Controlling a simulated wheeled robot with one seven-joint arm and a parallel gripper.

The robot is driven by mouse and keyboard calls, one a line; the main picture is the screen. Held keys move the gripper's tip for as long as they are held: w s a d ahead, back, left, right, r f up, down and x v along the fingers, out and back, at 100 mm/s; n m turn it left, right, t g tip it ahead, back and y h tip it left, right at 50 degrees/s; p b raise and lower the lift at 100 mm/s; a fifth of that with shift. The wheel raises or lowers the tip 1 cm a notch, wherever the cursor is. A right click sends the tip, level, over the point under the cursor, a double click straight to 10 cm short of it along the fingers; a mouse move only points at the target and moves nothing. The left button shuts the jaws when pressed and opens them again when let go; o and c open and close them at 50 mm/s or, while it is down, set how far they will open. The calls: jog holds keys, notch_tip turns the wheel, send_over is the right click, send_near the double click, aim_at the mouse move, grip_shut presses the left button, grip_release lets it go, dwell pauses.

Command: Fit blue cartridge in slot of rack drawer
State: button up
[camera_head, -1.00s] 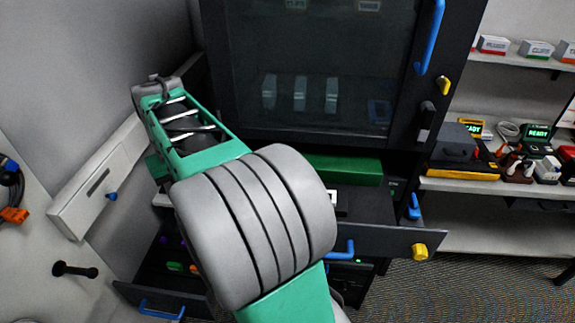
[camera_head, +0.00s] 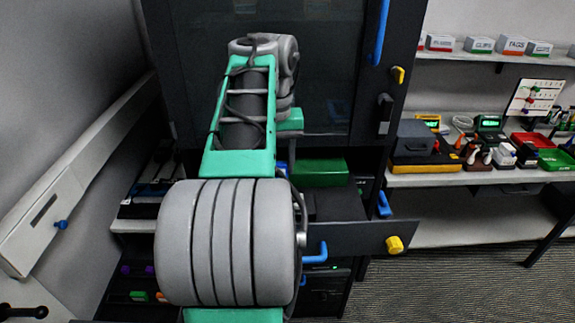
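The rack (camera_head: 330,90) stands ahead with its dark glass door shut. An upper drawer (camera_head: 355,238) is pulled out, with a blue handle (camera_head: 315,253) and a yellow knob (camera_head: 395,244) on its front. A green block or panel (camera_head: 320,173) shows at the back of that drawer. My arm covers the drawer's left part, so its slots are hidden. I cannot make out a blue cartridge. My gripper's fingers are not visible; the arm's end is hidden behind its own links.
A lower drawer at the left holds small coloured parts (camera_head: 140,296). A white wall rail (camera_head: 70,190) runs along the left. Shelves at the right hold labelled boxes (camera_head: 440,42), a black and yellow case (camera_head: 415,150) and a red tray (camera_head: 535,140). Carpet at the lower right is clear.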

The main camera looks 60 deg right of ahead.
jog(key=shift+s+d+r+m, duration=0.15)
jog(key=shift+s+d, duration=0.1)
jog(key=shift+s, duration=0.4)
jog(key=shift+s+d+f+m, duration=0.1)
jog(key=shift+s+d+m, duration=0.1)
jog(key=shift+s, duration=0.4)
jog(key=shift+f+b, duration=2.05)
jog(key=shift+b, duration=0.2)
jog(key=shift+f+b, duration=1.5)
dwell(0.5)
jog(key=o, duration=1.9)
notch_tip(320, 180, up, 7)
jog(key=p, duration=0.7)
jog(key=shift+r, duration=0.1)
